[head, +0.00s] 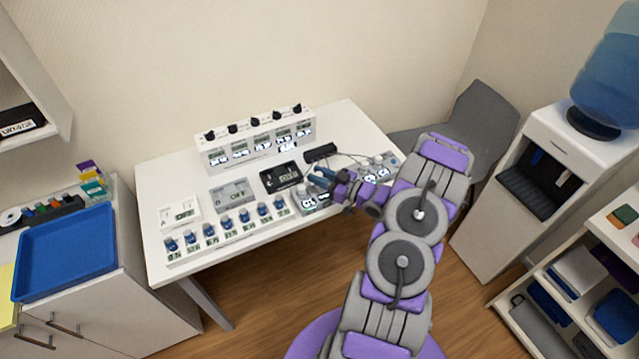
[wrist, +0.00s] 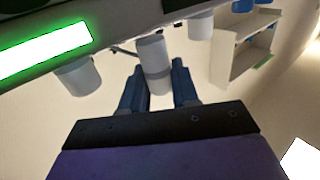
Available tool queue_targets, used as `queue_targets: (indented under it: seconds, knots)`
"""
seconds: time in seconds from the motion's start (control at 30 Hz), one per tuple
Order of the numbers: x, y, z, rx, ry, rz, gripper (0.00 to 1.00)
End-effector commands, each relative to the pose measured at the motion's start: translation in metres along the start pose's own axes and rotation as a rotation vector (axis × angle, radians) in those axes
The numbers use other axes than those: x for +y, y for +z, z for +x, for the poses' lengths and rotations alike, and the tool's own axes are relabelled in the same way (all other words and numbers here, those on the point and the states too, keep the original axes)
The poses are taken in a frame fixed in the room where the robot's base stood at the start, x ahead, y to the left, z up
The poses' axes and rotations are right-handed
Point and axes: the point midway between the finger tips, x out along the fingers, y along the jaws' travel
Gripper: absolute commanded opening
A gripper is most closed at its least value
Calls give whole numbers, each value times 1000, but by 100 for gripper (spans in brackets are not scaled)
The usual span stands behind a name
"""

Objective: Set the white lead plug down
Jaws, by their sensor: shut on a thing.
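My gripper (head: 322,180) is over the right part of the white table (head: 150,185), at a small device (head: 310,203) with lit displays. In the wrist view its two blue fingers (wrist: 160,88) stand on either side of a pale cylinder, which I take to be the white lead plug (wrist: 154,62); the gripper is shut on it. Similar pale cylinders (wrist: 78,76) show to its left and right, beside a panel with a bright green-edged display (wrist: 45,50). In the head view the plug is too small and covered to make out. I cannot tell whether it touches anything below.
A long instrument box (head: 258,150) with several knobs stands at the table's back. A black meter (head: 281,177), a grey meter (head: 233,193) and a row of small blue-topped units (head: 228,228) lie left of my gripper. Thin dark leads run right to another lit device (head: 376,170).

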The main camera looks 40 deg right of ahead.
Motion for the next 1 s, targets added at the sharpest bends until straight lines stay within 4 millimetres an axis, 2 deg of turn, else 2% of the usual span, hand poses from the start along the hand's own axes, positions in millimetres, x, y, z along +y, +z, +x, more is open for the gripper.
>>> queue_targets:
  seconds: [0.17,0.4,0.6,0.63,0.7,1.0]
  knots:
    - [6,5,4,1,0,0,0]
    - [6,34,3,1,0,-2,0]
    - [6,35,3,0,0,-2,0]
    - [6,35,3,0,0,-2,31]
    - [6,35,3,0,0,-2,38]
    - [6,34,2,1,1,-1,40]
